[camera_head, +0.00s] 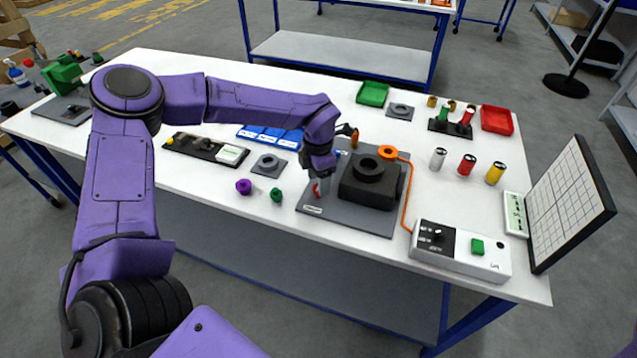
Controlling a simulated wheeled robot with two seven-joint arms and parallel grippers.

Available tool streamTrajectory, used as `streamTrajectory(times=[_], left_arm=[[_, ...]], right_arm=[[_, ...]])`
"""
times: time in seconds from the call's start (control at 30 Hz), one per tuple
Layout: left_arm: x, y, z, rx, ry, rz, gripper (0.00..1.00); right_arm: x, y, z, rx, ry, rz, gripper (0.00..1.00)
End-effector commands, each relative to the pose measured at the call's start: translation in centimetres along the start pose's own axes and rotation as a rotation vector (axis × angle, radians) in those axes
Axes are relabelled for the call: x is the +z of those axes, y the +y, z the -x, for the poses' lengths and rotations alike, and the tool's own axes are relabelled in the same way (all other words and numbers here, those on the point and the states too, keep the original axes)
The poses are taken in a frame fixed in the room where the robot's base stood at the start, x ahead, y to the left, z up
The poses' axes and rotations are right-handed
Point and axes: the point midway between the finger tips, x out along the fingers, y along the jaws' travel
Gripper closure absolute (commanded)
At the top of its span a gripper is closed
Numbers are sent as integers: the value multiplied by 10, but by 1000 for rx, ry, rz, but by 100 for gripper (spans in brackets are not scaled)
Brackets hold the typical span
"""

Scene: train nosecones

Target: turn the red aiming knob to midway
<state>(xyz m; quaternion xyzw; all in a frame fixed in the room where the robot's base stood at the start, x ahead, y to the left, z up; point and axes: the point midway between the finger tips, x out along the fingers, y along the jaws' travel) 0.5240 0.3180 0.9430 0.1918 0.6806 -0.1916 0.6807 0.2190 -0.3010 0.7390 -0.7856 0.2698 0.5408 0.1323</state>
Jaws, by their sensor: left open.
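The red aiming knob (315,190) shows as a small patch of red at the left side of a grey base plate (345,222), partly hidden by my left gripper. A black block with a round ring-shaped top (368,185) stands on the same plate, just right of the gripper. My left gripper (319,186) points down at the knob, its jaws open. The picture is too small to tell whether the fingers touch the knob or which way the knob points. My right gripper is out of view.
An orange cable (406,200) runs from an orange ring to a white control box (460,250) with a green button. Purple (243,186) and green (276,195) parts lie left of the plate. A tilted screen (570,205) stands at right. The table's front left is clear.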

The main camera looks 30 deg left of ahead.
Motion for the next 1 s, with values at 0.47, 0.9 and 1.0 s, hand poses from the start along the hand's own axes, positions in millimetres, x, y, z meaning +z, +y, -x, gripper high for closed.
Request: streamTrajectory(times=[0.47,0.9,1.0], left_arm=[[0,0,86,0,-2,0,41],[0,0,88,0,-2,0,41],[0,0,88,0,-2,0,41]], right_arm=[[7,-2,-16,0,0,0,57],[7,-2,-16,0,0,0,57],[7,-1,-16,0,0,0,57]])
